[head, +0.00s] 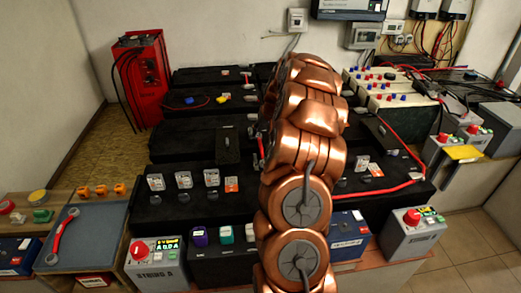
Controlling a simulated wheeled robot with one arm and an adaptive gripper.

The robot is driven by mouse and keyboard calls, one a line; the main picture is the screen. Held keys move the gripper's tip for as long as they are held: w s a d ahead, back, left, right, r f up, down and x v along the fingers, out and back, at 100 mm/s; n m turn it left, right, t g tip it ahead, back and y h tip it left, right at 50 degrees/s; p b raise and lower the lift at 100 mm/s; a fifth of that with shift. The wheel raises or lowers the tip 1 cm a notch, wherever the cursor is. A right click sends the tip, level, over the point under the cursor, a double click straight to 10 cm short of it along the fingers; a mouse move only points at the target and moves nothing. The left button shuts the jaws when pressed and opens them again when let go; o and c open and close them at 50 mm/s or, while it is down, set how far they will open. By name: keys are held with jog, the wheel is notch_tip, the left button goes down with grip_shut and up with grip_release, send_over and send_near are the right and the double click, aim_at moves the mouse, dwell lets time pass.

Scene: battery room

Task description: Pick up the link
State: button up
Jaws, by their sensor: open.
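A short red bar with pale metal ends (65,237) lies slantwise on a blue-grey mat (95,235) at the left. It may be the link, but I cannot tell it surely from a spanner. A red cable (401,153) also runs over the black batteries at the right. My copper-coloured arm stands upright in the middle of the view and hides part of the battery bank. My gripper cannot be made out; the arm is well to the right of the red bar.
Black batteries (185,137) fill the middle. A red tall unit (141,75) stands at the back left. Grey boxes with red knobs stand at the front left (157,265) and front right (411,236). Orange pieces (101,190) lie behind the mat. Tiled floor shows at the lower right.

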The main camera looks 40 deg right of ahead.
aim_at(261, 143)
jog(key=shift+s+d+f+p+x, duration=0.1)
jog(key=shift+s+p+x, duration=0.15)
jog(key=shift+x, duration=1.15)
jog(key=shift+s+d+f+p+x, duration=0.1)
jog(key=shift+p+x, duration=0.2)
jog(key=shift+x, duration=1.05)
jog(key=shift+s+d+f+p+x, duration=0.1)
jog(key=shift+s+p+x, duration=0.15)
jog(key=shift+x, duration=1.15)
jog(key=shift+r, duration=0.15)
jog(key=shift+c, duration=0.4)
grip_shut()
